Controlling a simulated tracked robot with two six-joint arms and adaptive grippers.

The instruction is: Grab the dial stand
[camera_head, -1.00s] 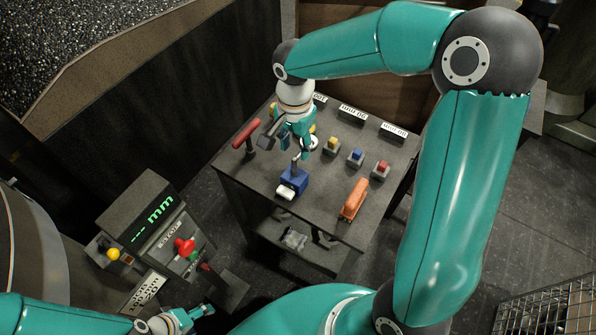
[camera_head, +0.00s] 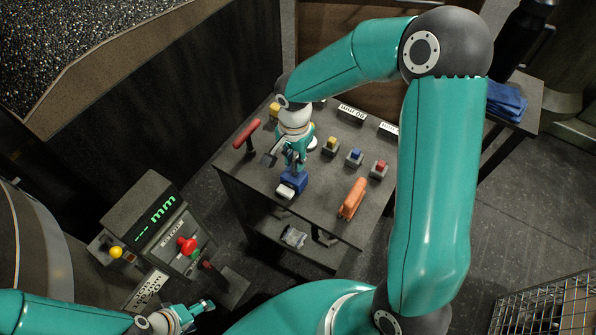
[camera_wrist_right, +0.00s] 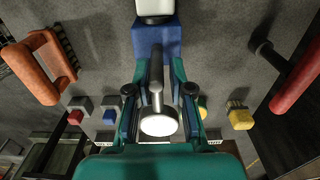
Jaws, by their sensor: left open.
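The dial stand has a blue base (camera_head: 291,183) near the middle of the table, with a white piece at its front. In the right wrist view its blue base (camera_wrist_right: 157,40), dark post and round white-faced dial (camera_wrist_right: 158,124) show. My right gripper (camera_wrist_right: 158,85) reaches down over the stand, its two fingers on either side of the post. They look spread, and I cannot tell whether they touch it. In the head view this gripper hides most of the post and dial. My left gripper (camera_head: 207,305) is open and empty at the lower left, away from the stand.
On the table are a red-handled tool (camera_head: 246,133), an orange handle-shaped piece (camera_head: 352,198) and small blocks with yellow, blue and red tops. A console (camera_head: 160,225) with a green "mm" display stands at left. A wire basket (camera_head: 550,305) is at lower right.

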